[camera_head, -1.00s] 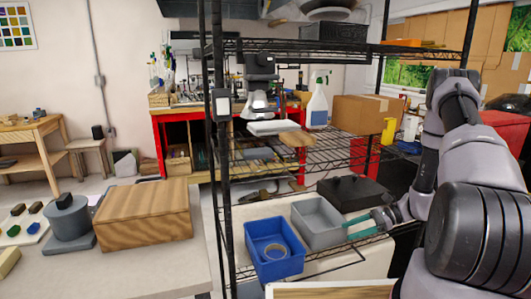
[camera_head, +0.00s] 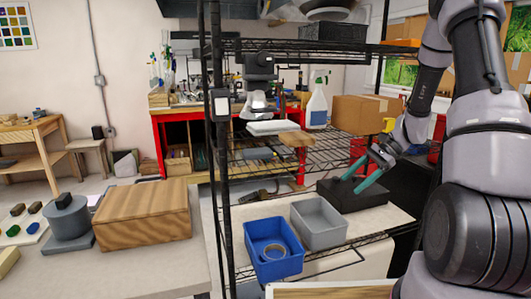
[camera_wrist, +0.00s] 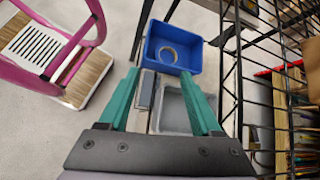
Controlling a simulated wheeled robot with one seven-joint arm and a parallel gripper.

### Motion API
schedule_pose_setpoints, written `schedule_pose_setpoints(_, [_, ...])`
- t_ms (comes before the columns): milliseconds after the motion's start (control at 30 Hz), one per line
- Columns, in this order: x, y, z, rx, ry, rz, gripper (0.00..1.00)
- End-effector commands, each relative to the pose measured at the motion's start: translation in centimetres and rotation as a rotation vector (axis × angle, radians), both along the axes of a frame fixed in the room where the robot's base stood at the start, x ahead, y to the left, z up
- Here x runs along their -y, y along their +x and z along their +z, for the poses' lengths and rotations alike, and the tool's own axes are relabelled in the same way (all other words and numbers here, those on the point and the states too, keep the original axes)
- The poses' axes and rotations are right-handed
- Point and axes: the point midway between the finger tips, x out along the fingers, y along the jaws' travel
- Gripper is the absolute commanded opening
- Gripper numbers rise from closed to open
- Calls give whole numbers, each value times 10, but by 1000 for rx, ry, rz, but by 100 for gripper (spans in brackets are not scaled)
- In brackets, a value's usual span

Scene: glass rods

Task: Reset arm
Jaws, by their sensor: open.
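My gripper (camera_head: 362,178) is open and empty, its two teal fingers apart, in front of the black case on the shelf in the head view. The fingers also show in the wrist view (camera_wrist: 162,98), spread with nothing between them but the bins beyond. My arm comes in from the right and is raised at the elbow. No glass rod can be made out in either view.
A blue bin (camera_head: 275,262) holding a tape roll (camera_head: 275,252) and a grey bin (camera_head: 319,235) stand left of my gripper. The black case (camera_head: 375,203) is close to the fingers. Wire shelving (camera_head: 226,190) crosses the middle. A wooden box (camera_head: 145,225) sits on the left table.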

Motion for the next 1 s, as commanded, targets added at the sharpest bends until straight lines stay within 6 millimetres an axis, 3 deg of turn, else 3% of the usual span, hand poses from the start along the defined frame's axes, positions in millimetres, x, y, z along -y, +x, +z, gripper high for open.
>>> schedule_pose_setpoints(33, [-4, -4, 23, 48, -39, 33, 65])
schedule_pose_setpoints(200, [-14, -24, 83, 190, -172, 135, 65])
schedule_pose_setpoints(500, [-27, -75, 173, 467, -400, 276, 65])
schedule_pose_setpoints(800, [-32, -137, 239, 770, -612, 366, 65])
schedule_pose_setpoints(1000, [-31, -170, 264, 933, -714, 392, 65])
